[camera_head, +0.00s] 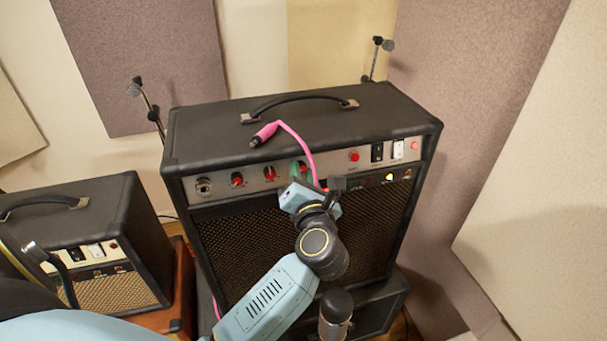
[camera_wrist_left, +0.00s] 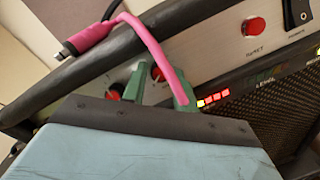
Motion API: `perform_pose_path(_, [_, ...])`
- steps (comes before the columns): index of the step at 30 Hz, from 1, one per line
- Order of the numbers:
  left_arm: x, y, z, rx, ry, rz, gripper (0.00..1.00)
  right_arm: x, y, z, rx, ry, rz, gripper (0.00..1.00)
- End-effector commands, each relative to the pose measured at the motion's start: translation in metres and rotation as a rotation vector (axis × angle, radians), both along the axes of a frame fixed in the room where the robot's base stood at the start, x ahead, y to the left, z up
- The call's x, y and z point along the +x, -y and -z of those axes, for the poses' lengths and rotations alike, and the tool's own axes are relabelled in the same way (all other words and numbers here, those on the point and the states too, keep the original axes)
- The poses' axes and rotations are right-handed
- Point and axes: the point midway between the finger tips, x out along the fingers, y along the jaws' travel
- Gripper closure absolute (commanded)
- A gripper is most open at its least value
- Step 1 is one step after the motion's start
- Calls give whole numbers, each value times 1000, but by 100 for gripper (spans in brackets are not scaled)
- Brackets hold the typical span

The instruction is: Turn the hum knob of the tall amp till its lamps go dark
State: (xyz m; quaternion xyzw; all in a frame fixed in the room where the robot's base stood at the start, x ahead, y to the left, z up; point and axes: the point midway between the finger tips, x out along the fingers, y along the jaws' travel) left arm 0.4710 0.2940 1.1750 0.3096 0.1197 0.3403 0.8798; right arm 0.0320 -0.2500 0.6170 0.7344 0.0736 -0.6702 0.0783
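The tall amp (camera_head: 300,135) is a black box with a handle on top and a grey panel bearing red-capped knobs (camera_head: 269,174). My left gripper (camera_head: 305,172) is at the panel, at the rightmost knob of the row. In the left wrist view its green fingers (camera_wrist_left: 162,92) stand apart with a red-capped knob (camera_wrist_left: 157,74) between them; whether they touch it is unclear. The knob's label is hidden. Red and orange lamps (camera_wrist_left: 213,100) are lit at the "level" strip, and a yellow lamp (camera_head: 390,177) glows farther right. My right gripper is not in view.
A pink cable (camera_head: 304,146) with its plug on the amp's top hangs over the panel close to my left gripper. A red button (camera_head: 354,156) and two switches sit right of it. A smaller amp (camera_head: 120,250) stands at the left. A microphone (camera_head: 335,310) is in front.

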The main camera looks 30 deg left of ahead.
Motion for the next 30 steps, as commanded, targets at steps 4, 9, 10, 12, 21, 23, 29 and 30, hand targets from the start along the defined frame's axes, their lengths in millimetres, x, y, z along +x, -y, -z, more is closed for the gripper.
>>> perform_pose_path(4, [0, 0, 0, 0, 0, 0, 91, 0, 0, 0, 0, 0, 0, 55])
perform_pose_path(9, [0, 0, 0, 2, -2, 1, 100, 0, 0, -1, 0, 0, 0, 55])
perform_pose_path(10, [0, 0, -1, 4, -6, 2, 100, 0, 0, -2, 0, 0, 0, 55])
perform_pose_path(12, [0, 0, -2, 15, -20, 4, 100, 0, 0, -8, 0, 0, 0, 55])
perform_pose_path(21, [-1, 0, -6, 126, -153, 40, 100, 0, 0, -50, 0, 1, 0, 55])
perform_pose_path(23, [-1, -1, -6, 150, -181, 47, 100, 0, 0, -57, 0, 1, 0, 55])
perform_pose_path(29, [-1, -1, -2, 232, -271, 73, 100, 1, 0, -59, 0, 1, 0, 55])
perform_pose_path(30, [-1, -1, -2, 239, -278, 75, 100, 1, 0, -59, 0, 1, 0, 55])
